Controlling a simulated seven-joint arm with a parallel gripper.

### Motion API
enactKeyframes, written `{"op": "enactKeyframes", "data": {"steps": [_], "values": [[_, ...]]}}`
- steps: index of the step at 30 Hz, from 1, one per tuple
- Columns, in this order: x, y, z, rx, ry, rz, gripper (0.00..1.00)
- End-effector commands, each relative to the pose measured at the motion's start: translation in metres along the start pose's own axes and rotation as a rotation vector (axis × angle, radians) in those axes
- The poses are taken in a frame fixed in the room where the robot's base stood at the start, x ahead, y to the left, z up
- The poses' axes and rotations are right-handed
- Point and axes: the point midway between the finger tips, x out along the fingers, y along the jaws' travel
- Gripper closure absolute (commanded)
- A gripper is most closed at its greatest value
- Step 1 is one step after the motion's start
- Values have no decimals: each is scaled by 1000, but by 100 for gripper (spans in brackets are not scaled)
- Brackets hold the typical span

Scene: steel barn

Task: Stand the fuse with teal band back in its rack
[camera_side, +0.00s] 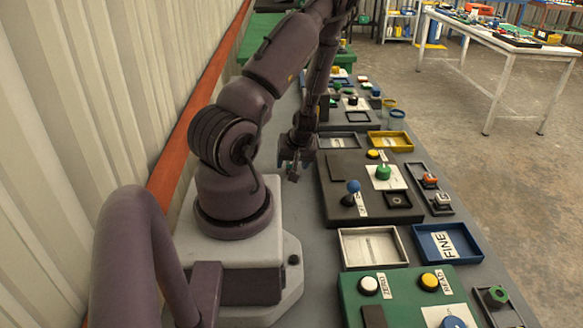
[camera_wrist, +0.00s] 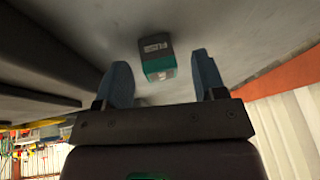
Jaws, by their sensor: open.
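In the wrist view, a small block-like piece with a grey labelled face and teal sides (camera_wrist: 157,57) is against the grey bench surface; it appears to be the fuse with teal band. My gripper (camera_wrist: 160,66) is open, its two blue-grey fingers on either side of the piece in the picture, with visible gaps. I cannot tell how far beyond the fingertips it is. In the side view, my gripper (camera_side: 290,168) is low over the bench beside the dark panel; the fuse cannot be made out there. I cannot identify the rack in either view.
A dark panel (camera_side: 336,196) with a blue-knobbed lever and green knob stands right of my gripper. Nearer are a white-lined tray (camera_side: 372,231), a blue FINE tray (camera_side: 421,235) and a green button panel (camera_side: 350,292). A bare grey bench strip (camera_side: 305,215) lies between my base and the panels.

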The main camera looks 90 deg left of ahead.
Motion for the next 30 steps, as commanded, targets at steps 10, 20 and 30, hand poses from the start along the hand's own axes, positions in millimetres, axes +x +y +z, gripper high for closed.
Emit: {"op": "enactKeyframes", "data": {"steps": [10,20,30], "values": [[2,0,0,1,0,0,59],[1,0,0,1,0,0,95],[-18,-2,-8,2,3,2,95]]}}
